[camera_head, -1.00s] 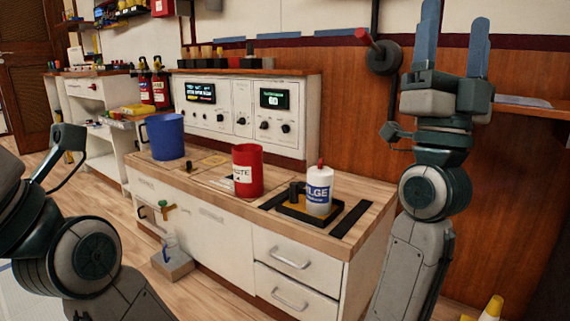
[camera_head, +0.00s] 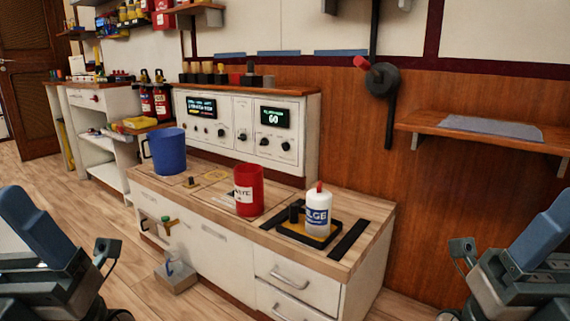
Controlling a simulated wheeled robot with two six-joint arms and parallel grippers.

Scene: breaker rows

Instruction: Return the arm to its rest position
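My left gripper (camera_head: 28,222) shows at the lower left edge, with a blue finger pointing up and inward, partly cut off by the frame. My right gripper (camera_head: 545,235) shows at the lower right edge, its blue finger tilted up and also cut off. Both are low and apart from the counter, and nothing shows held in either. The finger gaps are not clear. On the wooden counter (camera_head: 355,225) stand a blue bucket (camera_head: 168,150), a red labelled container (camera_head: 249,190) and a white bottle (camera_head: 318,215) with a red tip on a black and yellow tray (camera_head: 300,235).
A panel with two displays (camera_head: 240,128) stands behind the counter. A wooden wall shelf (camera_head: 490,132) is at the right, near a round wall fitting with a red knob (camera_head: 380,78). Floor at the left is clear.

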